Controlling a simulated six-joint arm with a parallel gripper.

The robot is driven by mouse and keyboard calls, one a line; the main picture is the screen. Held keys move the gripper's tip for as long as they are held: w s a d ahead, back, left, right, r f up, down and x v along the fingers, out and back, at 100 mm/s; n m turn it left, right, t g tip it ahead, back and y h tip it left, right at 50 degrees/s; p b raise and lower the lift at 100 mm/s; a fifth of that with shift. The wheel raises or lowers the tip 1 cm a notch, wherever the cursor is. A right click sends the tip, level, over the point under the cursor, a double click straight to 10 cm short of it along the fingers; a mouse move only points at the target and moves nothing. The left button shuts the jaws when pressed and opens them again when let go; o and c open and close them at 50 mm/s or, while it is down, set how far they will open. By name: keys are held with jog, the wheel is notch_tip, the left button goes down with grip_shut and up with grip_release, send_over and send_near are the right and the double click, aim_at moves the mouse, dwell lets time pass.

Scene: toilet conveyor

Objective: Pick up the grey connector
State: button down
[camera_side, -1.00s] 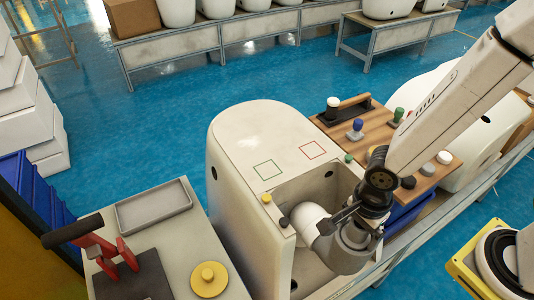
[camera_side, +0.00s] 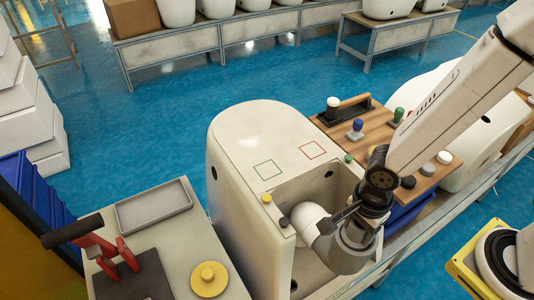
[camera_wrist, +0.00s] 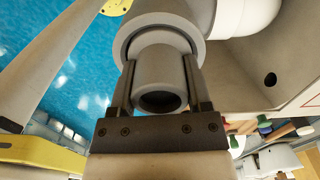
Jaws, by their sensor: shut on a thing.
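The grey connector (camera_wrist: 160,72) is a round grey piece with a hollow open end, between the two dark fingers of my gripper (camera_wrist: 160,60) in the wrist view. One finger lies along each side of it, and my gripper is shut on it. A wider grey collar and a white curved pipe (camera_wrist: 245,18) lie just beyond it. In the side view the grey piece (camera_side: 350,255) is at the end of the white pipe (camera_side: 308,218), in the recess of the white toilet body (camera_side: 245,145). My gripper (camera_side: 342,216) partly hides it there.
The recess walls are close around my gripper. A wooden board (camera_side: 378,130) with stamps and knobs lies behind it. Yellow equipment (camera_side: 480,265) is at right.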

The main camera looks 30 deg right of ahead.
jog(key=shift+r, duration=0.15)
jog(key=shift+r, duration=4.8)
jog(key=shift+w, duration=0.15)
